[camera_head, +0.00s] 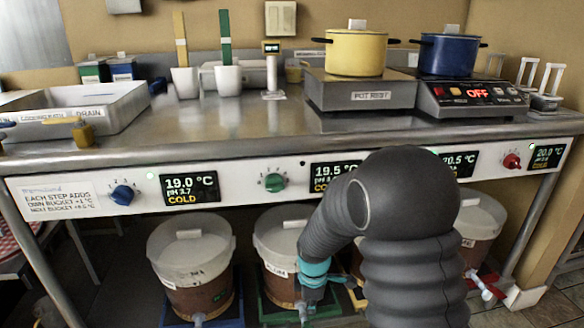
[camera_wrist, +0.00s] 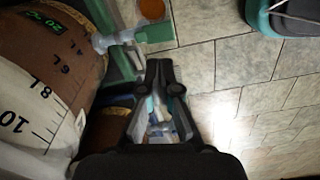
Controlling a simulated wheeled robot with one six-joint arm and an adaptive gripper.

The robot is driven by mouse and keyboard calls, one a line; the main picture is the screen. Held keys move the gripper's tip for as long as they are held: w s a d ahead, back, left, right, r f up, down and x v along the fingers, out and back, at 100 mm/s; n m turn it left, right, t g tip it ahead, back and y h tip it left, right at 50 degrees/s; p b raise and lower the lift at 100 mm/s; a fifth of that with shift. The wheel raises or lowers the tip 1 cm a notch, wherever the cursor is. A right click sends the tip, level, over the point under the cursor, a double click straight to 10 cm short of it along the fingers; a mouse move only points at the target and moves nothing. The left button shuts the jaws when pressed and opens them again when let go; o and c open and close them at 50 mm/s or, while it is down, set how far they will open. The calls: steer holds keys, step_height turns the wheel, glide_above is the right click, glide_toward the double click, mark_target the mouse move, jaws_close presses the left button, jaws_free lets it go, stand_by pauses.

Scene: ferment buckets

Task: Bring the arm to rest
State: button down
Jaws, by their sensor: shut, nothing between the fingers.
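My arm reaches down in front of the steel counter in the head view, its grey sleeve bending toward the buckets below. The wrist has a teal band and hangs by the second bucket from the left (camera_head: 276,234), covering part of it. My gripper (camera_wrist: 161,68) is in the wrist view, its dark fingers shut and empty above the tiled floor. A bucket with a printed scale (camera_wrist: 52,72) fills the left of that view, with its pale tap (camera_wrist: 119,38) just left of the fingertips. I cannot tell whether anything touches the gripper.
The counter's control panel (camera_head: 95,197) hangs above the buckets, close to my arm. The left bucket (camera_head: 190,260) and right bucket (camera_head: 480,222) flank it. A yellow pot (camera_head: 356,53) and blue pot (camera_head: 447,55) stand on the counter. Open floor (camera_wrist: 235,80) lies right of the gripper.

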steer(key=s+d+r+m+t, duration=0.2)
steer(key=s+d+r+m, duration=0.3)
steer(key=s+r+m, duration=0.3)
steer(key=s+d+r+m+t, duration=0.3)
steer(key=s+d+r+m, duration=0.2)
steer(key=s+r+m, duration=0.4)
steer(key=v, duration=1)
steer(key=shift+s, duration=0.45)
steer(key=shift+f, duration=0.15)
